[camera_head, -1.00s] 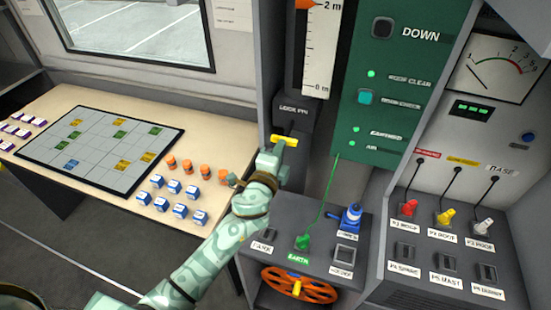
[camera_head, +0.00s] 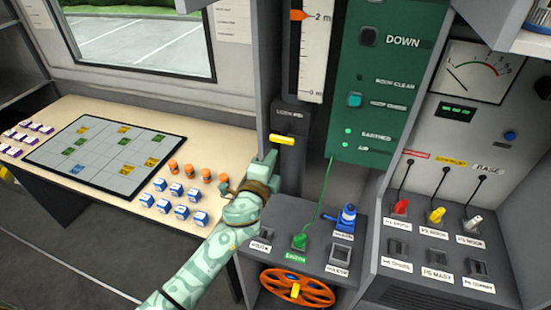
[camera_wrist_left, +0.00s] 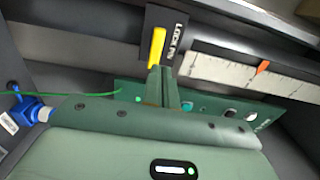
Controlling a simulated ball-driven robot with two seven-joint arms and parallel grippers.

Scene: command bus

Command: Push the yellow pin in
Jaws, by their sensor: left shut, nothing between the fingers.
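The yellow pin (camera_head: 282,139) is a short bar on the dark lock pin housing (camera_head: 293,117), left of the green panel. In the left wrist view the yellow pin (camera_wrist_left: 157,46) stands out against the dark plate just beyond my fingertips. My left gripper (camera_head: 270,160) is shut and empty, just below and left of the pin. The left gripper (camera_wrist_left: 161,72) also shows in the wrist view, its tips close to the pin's lower end; I cannot tell whether they touch. How deep the pin sits is unclear. My right gripper is not in view.
The green panel (camera_head: 376,62) and white scale (camera_head: 317,50) stand beside the pin. Below are a console with a blue connector (camera_head: 346,217), a green cable (camera_head: 328,188) and an orange wheel (camera_head: 297,287). A desk (camera_head: 225,143) with small blocks lies left.

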